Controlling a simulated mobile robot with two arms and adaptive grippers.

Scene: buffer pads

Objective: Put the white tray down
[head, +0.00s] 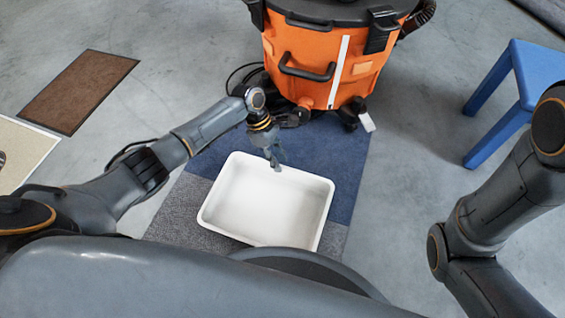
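The white tray (210,212) is a shallow rectangular tray, empty, in the middle of the head view. It lies over a mat with a blue part and a grey part; I cannot tell whether it touches the mat or is held above it. My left gripper (276,163) comes from the left and is at the tray's far rim. Its fingers point down and meet the rim in the picture; whether they are closed on it is too small to tell. My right arm is at the right edge, and its gripper is out of view.
The blue and grey mat (349,180) lies on the concrete floor. An orange vacuum (325,62) with a black hose stands just behind it. A blue stool (538,72) is at the right. A brown mat (79,91) and a beige mat (22,150) lie at the left.

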